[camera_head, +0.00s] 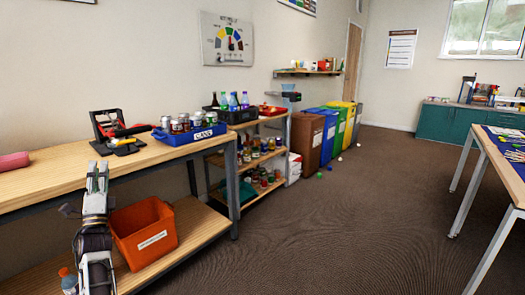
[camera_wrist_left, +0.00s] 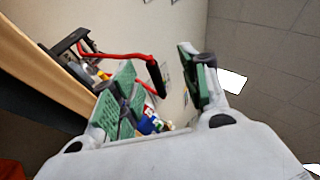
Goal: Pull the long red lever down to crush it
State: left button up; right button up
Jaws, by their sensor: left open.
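The can crusher (camera_head: 108,128) stands on the wooden bench at the left, with a black frame and a red lever (camera_head: 131,130) reaching out to the right. In the left wrist view the red lever (camera_wrist_left: 118,56) ends in a black grip (camera_wrist_left: 157,78), which appears between my fingertips in the picture, apart from both. My left gripper (camera_head: 97,168) is in front of the bench edge, below the crusher in the picture. It is open and empty, its green-padded fingers (camera_wrist_left: 160,78) spread. Whether a can sits in the crusher cannot be told. My right gripper is not in view.
A blue crate of cans (camera_head: 190,135) stands on the bench right of the crusher. An orange bin (camera_head: 145,232) is on the lower shelf. A pink object (camera_head: 13,161) lies at the bench's left. Open floor (camera_head: 330,220) lies to the right.

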pick_arm(q)
jog(key=s+d+f+n+g+h, duration=0.1)
jog(key=s+d+f+n+g, duration=0.25)
jog(key=f, duration=0.55)
jog(key=s+d+f+n+g+h, duration=0.1)
jog(key=s+d+f+n+g, duration=0.3)
jog(key=f, duration=0.5)
jog(key=s+d+f+n+g+h, duration=0.1)
jog(key=s+d+f+n+g, duration=0.3)
jog(key=f, duration=0.5)
jog(key=s+d+f+n+g+h, duration=0.1)
jog(key=s+d+f+g, duration=0.2)
jog(key=s, duration=0.4)
jog(key=s+d+f+n+g+h+p, duration=0.1)
jog(key=s+d+f+g, duration=0.3)
jog(key=s+d, duration=0.4)
jog(key=s+d+f+n+g+h, duration=0.2)
jog(key=s+d+f+g+h, duration=0.1)
jog(key=s+d+f, duration=0.2)
jog(key=shift+s+d+f, duration=0.25)
jog(key=shift+s+d, duration=0.5)
jog(key=shift+s, duration=0.4)
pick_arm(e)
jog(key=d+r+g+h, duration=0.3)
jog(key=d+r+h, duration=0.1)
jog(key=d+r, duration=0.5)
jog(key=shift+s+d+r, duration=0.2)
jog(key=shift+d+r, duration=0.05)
